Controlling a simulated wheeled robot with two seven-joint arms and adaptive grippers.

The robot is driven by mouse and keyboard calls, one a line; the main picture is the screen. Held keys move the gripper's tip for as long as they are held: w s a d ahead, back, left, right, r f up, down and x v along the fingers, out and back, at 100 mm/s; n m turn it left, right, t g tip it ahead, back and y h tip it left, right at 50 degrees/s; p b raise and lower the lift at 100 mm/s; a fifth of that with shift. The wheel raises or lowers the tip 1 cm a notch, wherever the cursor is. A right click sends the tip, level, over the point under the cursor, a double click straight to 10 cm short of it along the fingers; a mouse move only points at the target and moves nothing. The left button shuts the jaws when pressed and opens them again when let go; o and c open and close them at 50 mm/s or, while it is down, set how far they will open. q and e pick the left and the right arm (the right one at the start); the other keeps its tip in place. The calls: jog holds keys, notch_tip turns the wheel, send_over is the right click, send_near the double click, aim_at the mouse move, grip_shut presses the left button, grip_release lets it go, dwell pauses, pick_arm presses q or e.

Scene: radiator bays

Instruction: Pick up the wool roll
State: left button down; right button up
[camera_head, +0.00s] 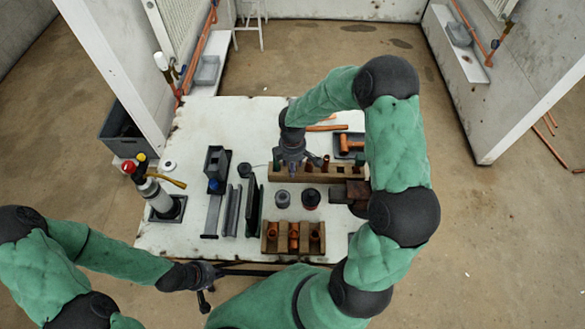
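A small grey round roll (283,199), which looks like the wool roll, stands on the white worktable (185,235), left of a dark reddish round piece (311,198). At this size I cannot be sure which of the two is wool. My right gripper (291,168) points down above the table, behind the grey roll and apart from it, near a long wooden rack (335,172). Its fingertips are too small and dark to read. My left gripper (208,290) is at the table's front edge, well away from the roll; its fingers look spread and empty.
A wooden block with copper fittings (294,238) stands in front of the roll. Dark upright plates (253,207) stand left of it. The front left table corner is clear.

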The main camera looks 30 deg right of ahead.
jog(key=shift+r, duration=0.1)
grip_shut()
